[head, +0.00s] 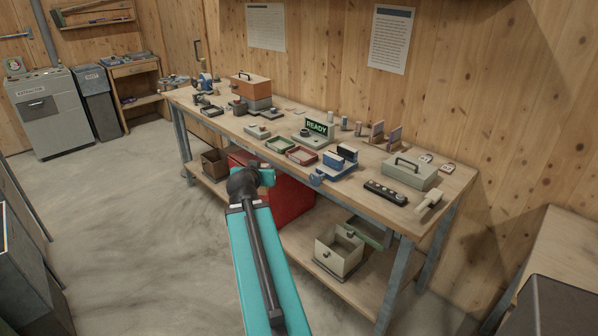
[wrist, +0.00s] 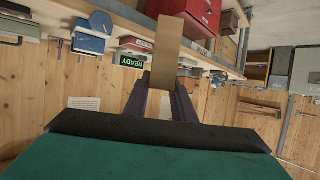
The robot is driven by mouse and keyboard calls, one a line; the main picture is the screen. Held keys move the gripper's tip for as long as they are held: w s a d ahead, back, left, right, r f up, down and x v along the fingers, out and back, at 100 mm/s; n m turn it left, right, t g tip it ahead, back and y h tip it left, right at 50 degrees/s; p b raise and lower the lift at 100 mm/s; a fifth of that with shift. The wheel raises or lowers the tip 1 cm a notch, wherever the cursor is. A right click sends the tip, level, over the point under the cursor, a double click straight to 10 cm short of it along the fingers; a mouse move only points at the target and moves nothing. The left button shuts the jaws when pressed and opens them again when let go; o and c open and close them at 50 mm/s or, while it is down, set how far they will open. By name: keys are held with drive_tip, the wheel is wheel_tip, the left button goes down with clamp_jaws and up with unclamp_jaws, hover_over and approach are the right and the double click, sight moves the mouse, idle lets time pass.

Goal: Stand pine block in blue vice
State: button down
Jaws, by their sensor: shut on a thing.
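My gripper (wrist: 162,88) is shut on the pine block (wrist: 166,50), a plain tan rectangular piece that sticks out past the two dark fingers in the wrist view. In the head view my arm reaches toward the bench's front edge, and the block cannot be made out there. The blue vice (head: 337,171) sits near the front edge of the bench, right of my arm's end and apart from it. The vice also appears to show in the wrist view (wrist: 90,44), which is upside down, left of the held block.
The wooden bench (head: 452,188) carries a green READY display (head: 317,127), red tray (head: 301,155), grey-green toolbox (head: 409,173), dark button panel (head: 385,192) and pale-headed mallet (head: 429,201). A red cabinet (head: 290,200) stands below. Open floor lies left of the bench.

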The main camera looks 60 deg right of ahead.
drive_tip(key=w+a+r+n+t+y, duration=0.2)
drive_tip(key=w+a+n+t+y, duration=0.1)
drive_tip(key=w+a, duration=0.85)
drive_tip(key=w+a+r+n+t+y, duration=0.2)
drive_tip(key=w+a+n+t, duration=0.15)
drive_tip(key=w+a, duration=0.8)
drive_tip(key=w+a+r+n+y, duration=0.1)
drive_tip(key=a+n+y, duration=0.1)
drive_tip(key=a, duration=0.9)
drive_tip(key=w+a+r+n+t+y, duration=0.1)
drive_tip(key=w+a+r+n+y, duration=0.1)
drive_tip(key=a, duration=0.8)
drive_tip(key=w+a+r+n+y, duration=0.1)
drive_tip(key=a+n+y, duration=0.1)
drive_tip(key=a, duration=0.9)
drive_tip(key=shift+w+a+r+n+t+y, duration=0.3)
drive_tip(key=shift+n+t+y, duration=0.05)
drive_tip(key=shift+y, duration=0.25)
